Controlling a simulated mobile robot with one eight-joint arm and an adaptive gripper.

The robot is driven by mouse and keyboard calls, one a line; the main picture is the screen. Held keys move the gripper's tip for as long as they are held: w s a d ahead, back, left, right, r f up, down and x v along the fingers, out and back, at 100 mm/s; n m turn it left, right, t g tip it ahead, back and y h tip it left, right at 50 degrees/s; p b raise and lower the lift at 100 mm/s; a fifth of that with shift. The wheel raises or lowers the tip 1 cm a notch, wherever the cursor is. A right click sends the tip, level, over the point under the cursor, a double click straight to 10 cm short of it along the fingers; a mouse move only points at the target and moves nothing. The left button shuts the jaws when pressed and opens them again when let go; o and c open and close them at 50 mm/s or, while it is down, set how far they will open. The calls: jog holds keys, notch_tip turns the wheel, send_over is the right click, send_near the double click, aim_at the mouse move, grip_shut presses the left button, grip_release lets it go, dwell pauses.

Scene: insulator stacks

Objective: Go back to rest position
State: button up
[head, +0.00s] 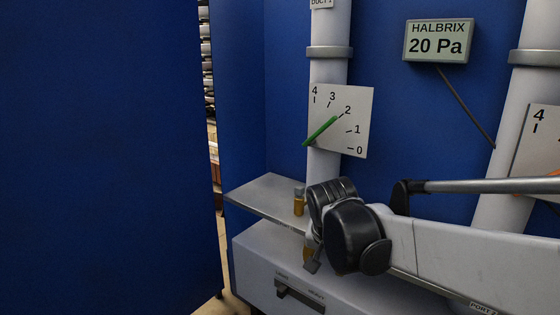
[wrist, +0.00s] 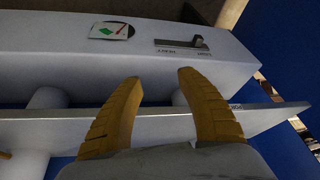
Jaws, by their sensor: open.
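My gripper (wrist: 160,80) shows in the wrist view as two yellow ridged fingers, spread apart with nothing between them. Beyond the fingertips is the face of a grey box. The fingers overlap a pale shelf (wrist: 262,117) in that picture; I cannot tell whether they touch it. In the head view my arm comes in from the right, and its black wrist is in front of the shelf (head: 265,190) and the grey box (head: 250,262). Small amber pieces show beside the wrist; I cannot tell whether they are my fingers or separate things.
A dial plate (head: 355,105) with a green pointer near 2 is on a white pipe (head: 330,70). A display (head: 437,41) reads HALBRIX 20 Pa. The box carries a lever (head: 300,294). A blue panel (head: 100,150) fills the left, with a narrow gap beside it.

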jog(key=s+d+n+t, duration=0.1)
jog(key=s+d, duration=0.3)
jog(key=s, duration=0.6)
jog(key=s+d+n+t+y, duration=0.1)
jog(key=s+d, duration=0.3)
jog(key=s, duration=0.6)
jog(key=shift+s+f+n+t, duration=0.15)
jog(key=shift+f+n+t, duration=0.25)
jog(key=shift+n, duration=0.5)
jog(key=shift+d, duration=0.1)
